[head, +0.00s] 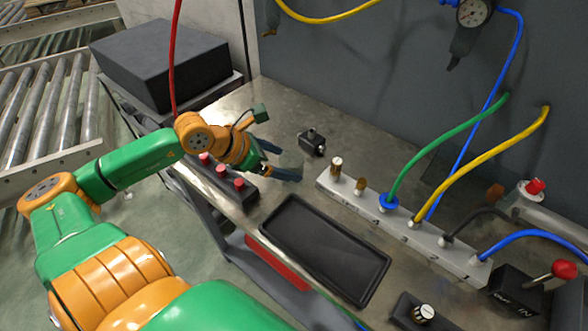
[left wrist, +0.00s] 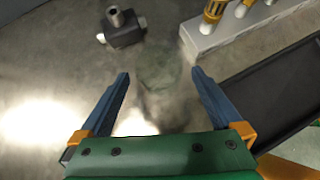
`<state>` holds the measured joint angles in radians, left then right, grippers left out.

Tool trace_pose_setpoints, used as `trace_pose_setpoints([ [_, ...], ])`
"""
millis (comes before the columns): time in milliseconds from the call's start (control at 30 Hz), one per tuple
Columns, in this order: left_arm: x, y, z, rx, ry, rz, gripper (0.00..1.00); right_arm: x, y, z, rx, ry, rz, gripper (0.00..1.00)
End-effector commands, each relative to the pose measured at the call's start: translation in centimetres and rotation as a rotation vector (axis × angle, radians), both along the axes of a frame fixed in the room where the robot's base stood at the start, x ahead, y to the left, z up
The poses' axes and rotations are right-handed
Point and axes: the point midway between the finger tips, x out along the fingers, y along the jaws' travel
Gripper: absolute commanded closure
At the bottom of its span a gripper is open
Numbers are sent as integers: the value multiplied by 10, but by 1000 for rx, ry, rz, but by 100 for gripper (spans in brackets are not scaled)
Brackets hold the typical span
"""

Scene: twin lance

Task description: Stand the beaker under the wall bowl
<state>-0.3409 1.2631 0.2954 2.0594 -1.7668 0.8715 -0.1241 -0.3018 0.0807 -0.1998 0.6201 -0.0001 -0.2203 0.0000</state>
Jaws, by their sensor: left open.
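My left gripper (head: 281,160) is low over the metal bench top, with its blue fingers spread. In the left wrist view its fingers (left wrist: 160,76) are apart. A faint, see-through greenish shape, perhaps the clear beaker (left wrist: 162,68), shows between and just beyond the fingertips. Its outline is hard to make out, and I cannot tell whether the fingers touch it. In the head view the fingers mostly cover that spot. A dark tapered part, possibly the wall bowl (head: 463,45), hangs on the wall below a round gauge (head: 474,12). My right gripper is not in view.
A small black fitting (head: 312,142) stands just beyond the fingers. A grey manifold (head: 331,182) with hoses runs to the right. A black tray (head: 290,204) and a red-button box (head: 221,178) lie nearer. Bare bench (head: 285,105) shows toward the wall.

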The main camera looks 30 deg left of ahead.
Motion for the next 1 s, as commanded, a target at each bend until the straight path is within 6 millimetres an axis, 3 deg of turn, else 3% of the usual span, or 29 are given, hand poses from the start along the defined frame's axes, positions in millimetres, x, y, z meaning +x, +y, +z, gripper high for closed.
trace_pose_setpoints([
  [433,31,-15,-21,-3,-2,6,0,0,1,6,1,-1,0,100],
  [733,34,-17,-27,2,0,1,0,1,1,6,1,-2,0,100],
  [767,33,-17,-27,2,0,1,3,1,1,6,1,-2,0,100],
  [1000,33,-17,-27,0,1,1,68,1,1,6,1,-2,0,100],
])
